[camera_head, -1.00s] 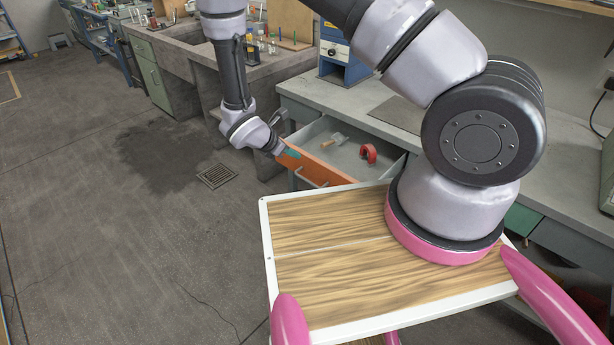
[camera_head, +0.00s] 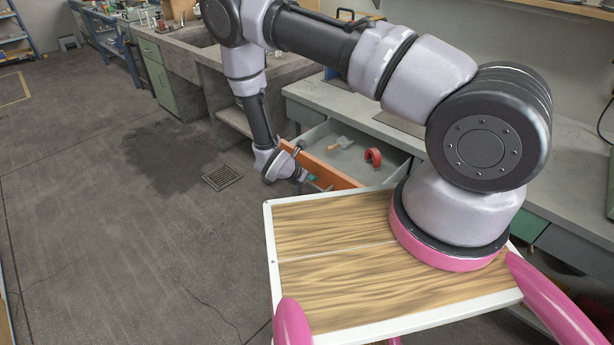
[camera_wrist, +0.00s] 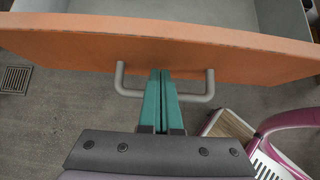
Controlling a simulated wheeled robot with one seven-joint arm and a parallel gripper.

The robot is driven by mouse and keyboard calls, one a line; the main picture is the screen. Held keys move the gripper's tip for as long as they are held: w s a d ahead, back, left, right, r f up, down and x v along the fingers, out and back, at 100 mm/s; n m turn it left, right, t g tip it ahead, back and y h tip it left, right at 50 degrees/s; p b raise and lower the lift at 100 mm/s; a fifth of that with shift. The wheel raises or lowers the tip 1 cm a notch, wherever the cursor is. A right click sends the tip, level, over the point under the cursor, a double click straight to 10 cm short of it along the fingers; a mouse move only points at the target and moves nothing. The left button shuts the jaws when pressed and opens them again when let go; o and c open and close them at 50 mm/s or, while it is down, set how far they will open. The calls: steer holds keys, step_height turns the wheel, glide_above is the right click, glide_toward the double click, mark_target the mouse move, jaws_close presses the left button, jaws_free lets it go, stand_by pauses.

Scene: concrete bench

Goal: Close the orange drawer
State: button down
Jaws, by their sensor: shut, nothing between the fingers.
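The orange drawer (camera_head: 330,171) stands pulled out from the bench in the head view. Its orange front (camera_wrist: 200,37) fills the top of the wrist view, with a grey bar handle (camera_wrist: 198,98) on its face. My gripper (camera_wrist: 163,74) is shut and empty, its green fingers together. The fingertips are at the drawer front, between the two posts of the handle; I cannot tell whether they touch the front. In the head view my gripper (camera_head: 312,179) is at the outer side of the front, with the handle mostly hidden.
Inside the drawer lie a red horseshoe-shaped thing (camera_head: 374,157) and a small tool with a wooden handle (camera_head: 340,144). The grey bench top (camera_head: 350,106) runs above the drawer. The floor (camera_head: 130,240) to the left is clear, with a drain grate (camera_head: 222,177).

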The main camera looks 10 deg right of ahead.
steer(key=shift+w+d, duration=0.1)
stand_by(0.3)
glide_above(358, 156)
steer(key=shift+a, duration=0.25)
steer(key=shift+w+d, duration=0.1)
steer(key=shift+d, duration=0.15)
